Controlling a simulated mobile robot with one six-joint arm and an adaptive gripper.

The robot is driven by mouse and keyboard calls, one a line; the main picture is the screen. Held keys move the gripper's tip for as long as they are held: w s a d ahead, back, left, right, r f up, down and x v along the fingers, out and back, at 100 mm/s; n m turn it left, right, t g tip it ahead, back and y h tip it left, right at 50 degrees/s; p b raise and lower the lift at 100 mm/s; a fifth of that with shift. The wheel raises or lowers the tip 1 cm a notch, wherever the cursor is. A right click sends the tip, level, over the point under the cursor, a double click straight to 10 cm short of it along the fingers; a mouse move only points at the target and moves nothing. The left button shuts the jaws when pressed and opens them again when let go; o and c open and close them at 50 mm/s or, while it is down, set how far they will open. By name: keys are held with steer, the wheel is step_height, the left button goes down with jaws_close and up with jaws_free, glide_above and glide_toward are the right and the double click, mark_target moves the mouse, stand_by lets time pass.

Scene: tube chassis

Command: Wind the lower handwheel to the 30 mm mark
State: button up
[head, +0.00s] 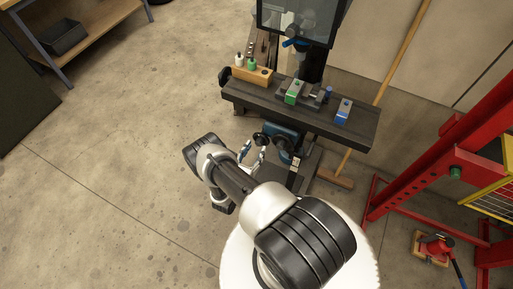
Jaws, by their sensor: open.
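A machine with a long dark table (315,122) stands at the upper middle of the head view. Below the table is a blue housing (284,131). A small dark round part (262,138) at its left side looks like the lower handwheel, though it is too small to be sure. My gripper (254,151) is open, just in front of this dark part. I cannot tell whether the fingers touch it or surround it. A small pale strip (294,162) shows under the housing. No 30 mm mark can be read.
A wooden block (252,76) with bottles, a green block (293,92) and a blue block (343,110) sit on the machine table. A broom (335,179) leans at the right. A red frame (440,150) stands further right. The floor at left is clear.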

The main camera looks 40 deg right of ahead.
steer(key=shift+x, duration=1.1)
steer(key=shift+c, duration=0.4)
steer(key=c, duration=1)
